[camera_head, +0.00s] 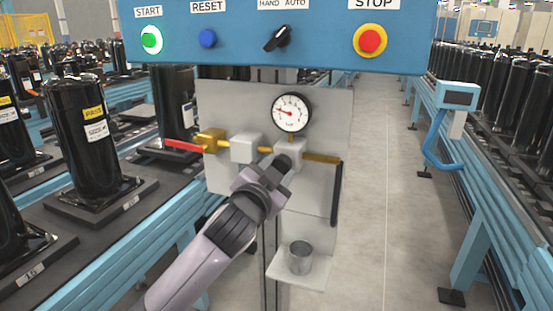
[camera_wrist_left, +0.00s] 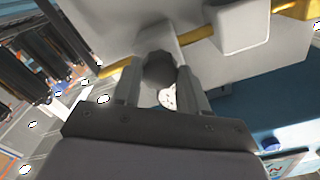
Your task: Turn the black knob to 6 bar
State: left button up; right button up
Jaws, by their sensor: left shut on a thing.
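The black knob (camera_head: 283,162) sits on the front of a pale regulator block (camera_head: 291,150) on the grey panel. My left gripper (camera_head: 274,170) reaches it from below left, shut on the knob. In the left wrist view the dark round knob (camera_wrist_left: 160,70) lies between the two fingers (camera_wrist_left: 161,88). The fingers hide part of it. Above the block, a round gauge (camera_head: 291,112) with a black rim has a red needle pointing left; its numbers are too small to read. My right gripper is not in view.
A blue control box (camera_head: 335,55) with START, RESET, HAND/AUTO and STOP controls hangs above. A red lever (camera_head: 183,145) with a brass valve is at left. Below is a shelf with a metal cup (camera_head: 300,257). Conveyors with black compressors (camera_head: 82,135) flank both sides.

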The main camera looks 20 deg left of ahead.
pick_arm(q)
jog(key=shift+r+m+p, duration=0.2)
jog(key=shift+m+p, duration=0.4)
jog(key=shift+m, duration=0.3)
jog(key=shift+m+p, duration=0.35)
jog(key=shift+m, duration=0.65)
jog(key=shift+a+f+m, duration=0.1)
jog(key=shift+m, duration=0.8)
jog(key=m, duration=0.3)
jog(key=shift+m, duration=0.3)
jog(key=m, duration=0.3)
jog(key=shift+m, duration=0.3)
jog(key=m, duration=0.3)
jog(key=shift+m, duration=0.3)
jog(key=m, duration=0.7)
